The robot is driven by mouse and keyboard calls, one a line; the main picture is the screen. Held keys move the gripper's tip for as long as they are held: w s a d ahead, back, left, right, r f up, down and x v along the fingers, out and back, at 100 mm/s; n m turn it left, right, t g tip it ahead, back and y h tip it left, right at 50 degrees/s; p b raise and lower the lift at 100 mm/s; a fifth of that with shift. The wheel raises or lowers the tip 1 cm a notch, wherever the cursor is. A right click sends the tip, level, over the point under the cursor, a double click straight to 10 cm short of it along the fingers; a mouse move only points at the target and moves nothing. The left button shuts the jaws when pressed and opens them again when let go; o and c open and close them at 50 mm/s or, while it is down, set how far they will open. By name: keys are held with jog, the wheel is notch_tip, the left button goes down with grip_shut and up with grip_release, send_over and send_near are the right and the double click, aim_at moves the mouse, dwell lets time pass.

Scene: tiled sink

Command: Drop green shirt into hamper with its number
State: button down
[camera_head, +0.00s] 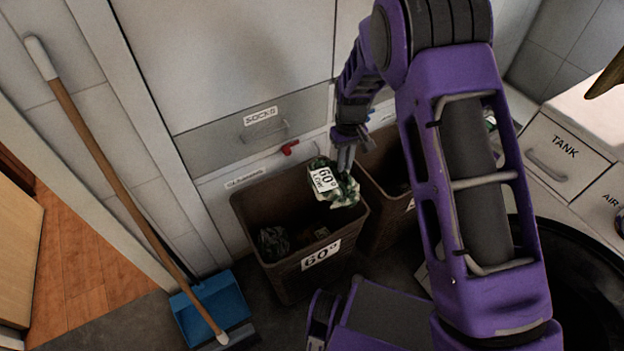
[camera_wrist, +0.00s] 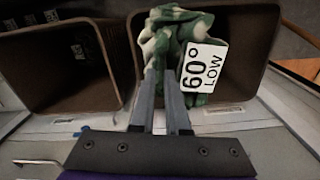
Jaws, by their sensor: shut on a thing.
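The green and white patterned shirt (camera_head: 343,189) hangs from my gripper (camera_head: 345,165), with a white tag (camera_head: 323,180) on it. In the wrist view my gripper (camera_wrist: 167,105) is shut on the shirt (camera_wrist: 172,40), and the tag (camera_wrist: 204,68) reads "60° LOW". The brown hamper (camera_head: 306,275) has a white label (camera_head: 320,254) reading "60°". The shirt is over the right back part of this hamper's opening. A dark crumpled cloth (camera_head: 273,241) and a small item lie inside it. In the wrist view a hamper rim (camera_wrist: 268,60) surrounds the area below the shirt.
A second brown hamper (camera_head: 383,228) stands right beside the first, partly hidden by my arm. A drawer labelled "SOCKS" (camera_head: 262,124) is behind. A broom (camera_head: 125,190) and blue dustpan (camera_head: 212,305) stand at left. A "TANK" drawer (camera_head: 560,158) is at right.

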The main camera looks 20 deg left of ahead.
aim_at(311, 171)
jog(key=s+a+f, duration=0.1)
jog(key=a+f, duration=0.1)
jog(key=s+a+f+n, duration=0.1)
jog(key=a+f, duration=0.1)
jog(key=a, duration=0.1)
jog(key=s+a+f+n+b, duration=0.1)
jog(key=a+f, duration=0.1)
jog(key=a, duration=0.1)
jog(key=shift+a+f, duration=0.15)
jog(key=shift+f, duration=0.15)
jog(key=shift+w+f+b, duration=0.1)
jog(key=shift+f+b, duration=1.25)
jog(key=shift+f, duration=1.55)
jog(key=c, duration=0.8)
grip_release()
jog(key=shift+c, duration=0.2)
jog(key=shift+r, duration=0.1)
notch_tip(311, 171, up, 17)
jog(key=shift+r+p, duration=0.2)
jog(key=shift+p, duration=0.95)
